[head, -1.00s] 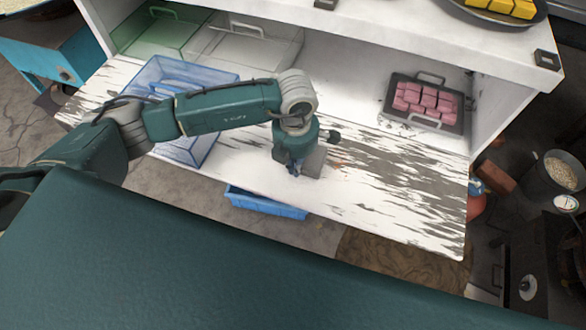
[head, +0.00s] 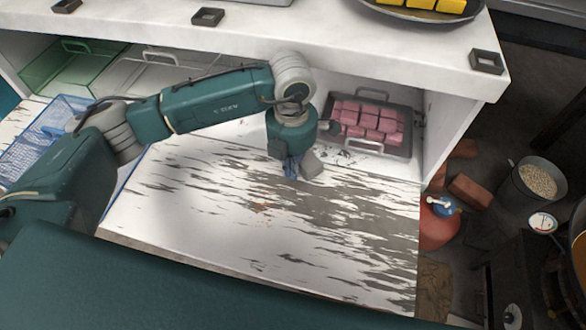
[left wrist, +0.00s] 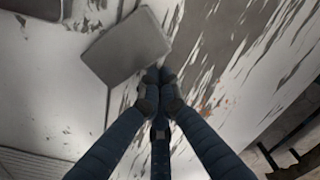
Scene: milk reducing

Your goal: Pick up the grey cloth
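The grey cloth (head: 311,165) is a small flat rectangle at the fingertips of my left gripper (head: 291,168), over the worn white board (head: 190,215). In the left wrist view the cloth (left wrist: 125,45) extends up and left from the fingertips. There the fingers of my left gripper (left wrist: 159,76) are together at the cloth's lower corner, shut on it. The exact grip point is partly hidden by the fingers. How far the cloth is above the board is unclear. My right gripper is not in view.
A dark tray (head: 397,150) with pink blocks sits behind the gripper, in the shelf space. The white upper shelf (head: 330,45) overhangs it. A blue clear bin (head: 45,140) and a green clear bin (head: 70,75) are at the left. The board's front middle is clear.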

